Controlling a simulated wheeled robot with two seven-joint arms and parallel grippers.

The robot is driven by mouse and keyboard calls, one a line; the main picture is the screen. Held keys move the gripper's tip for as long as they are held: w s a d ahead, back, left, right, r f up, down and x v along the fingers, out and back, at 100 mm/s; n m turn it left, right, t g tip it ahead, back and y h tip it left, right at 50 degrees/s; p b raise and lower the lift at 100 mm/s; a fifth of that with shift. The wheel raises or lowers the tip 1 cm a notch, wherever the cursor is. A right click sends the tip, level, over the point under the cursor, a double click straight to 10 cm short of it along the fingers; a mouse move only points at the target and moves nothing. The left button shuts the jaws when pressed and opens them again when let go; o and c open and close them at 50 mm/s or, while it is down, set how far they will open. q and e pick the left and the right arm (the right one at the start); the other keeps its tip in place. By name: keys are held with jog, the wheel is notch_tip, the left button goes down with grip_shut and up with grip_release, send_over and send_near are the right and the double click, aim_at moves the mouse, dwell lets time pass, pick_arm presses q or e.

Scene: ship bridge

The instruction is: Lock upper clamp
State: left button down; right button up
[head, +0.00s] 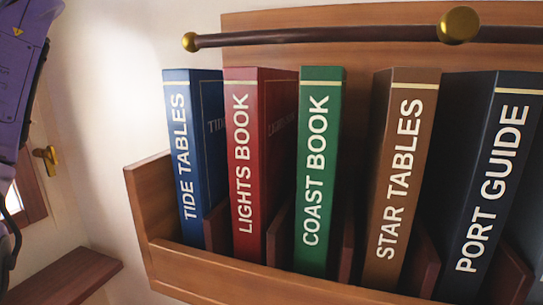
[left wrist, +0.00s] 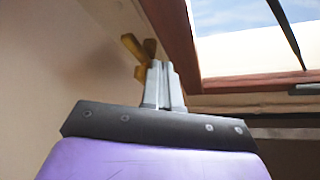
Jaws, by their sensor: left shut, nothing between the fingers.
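In the left wrist view my left gripper (left wrist: 158,68) is shut and empty, its grey fingertips pointing up beside the window frame. A brass clamp (left wrist: 135,47) shows just behind and left of the fingertips, partly hidden by them. I cannot tell whether the fingers touch it. The left gripper is outside the head view. My right gripper is not in view.
A wooden rack (head: 145,205) with several books fills the middle and right, with a dark rail (head: 320,33) above. A brown shelf (head: 68,275) juts out at lower left. A red-brown window frame (left wrist: 178,40) borders the glass.

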pick_arm(q)
jog(key=s+d+b, duration=0.2)
jog(key=d+b, duration=0.1)
jog(key=d, duration=0.2)
jog(key=shift+d+f+b, duration=0.3)
jog(key=shift+d+b, duration=0.05)
jog(key=shift+b, duration=0.05)
jog(key=shift+s, duration=0.1)
